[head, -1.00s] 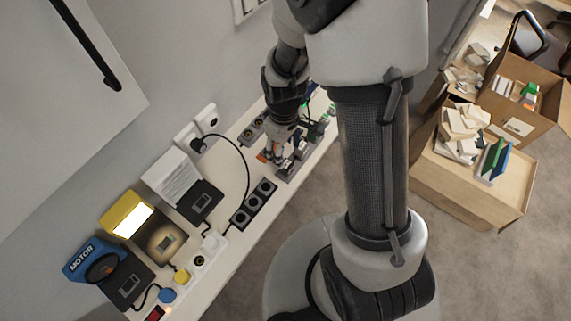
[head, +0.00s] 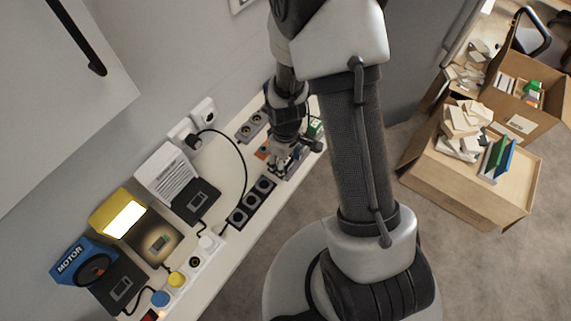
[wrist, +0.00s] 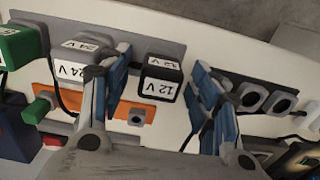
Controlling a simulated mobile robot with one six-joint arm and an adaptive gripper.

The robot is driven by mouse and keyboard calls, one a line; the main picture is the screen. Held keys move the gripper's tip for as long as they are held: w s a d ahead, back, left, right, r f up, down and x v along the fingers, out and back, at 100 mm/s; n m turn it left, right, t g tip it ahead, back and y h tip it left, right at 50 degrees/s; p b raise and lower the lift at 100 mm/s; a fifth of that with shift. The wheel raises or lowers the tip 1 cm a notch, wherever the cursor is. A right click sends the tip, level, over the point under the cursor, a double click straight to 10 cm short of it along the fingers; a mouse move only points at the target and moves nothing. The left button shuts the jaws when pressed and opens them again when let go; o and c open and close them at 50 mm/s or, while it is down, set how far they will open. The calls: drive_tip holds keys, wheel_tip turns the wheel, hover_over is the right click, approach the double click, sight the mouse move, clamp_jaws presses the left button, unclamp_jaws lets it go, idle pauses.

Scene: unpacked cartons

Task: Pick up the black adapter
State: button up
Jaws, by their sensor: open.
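The black adapter (wrist: 161,78) is a small dark block with white "12 V" labels. In the wrist view it is plugged into a grey power strip (wrist: 172,48). My gripper (wrist: 160,62) is open, with one blue-padded finger on each side of the adapter. I cannot tell whether either finger touches it. In the head view my gripper (head: 279,163) is over the far part of the white table, and it hides the adapter there.
An orange strip (wrist: 135,113) lies nearby. Black sockets (wrist: 250,98) are right of the right finger. Open cartons (head: 470,165) stand on the floor at right.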

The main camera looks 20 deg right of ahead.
drive_tip(key=shift+c, duration=0.2)
clamp_jaws()
idle(0.4)
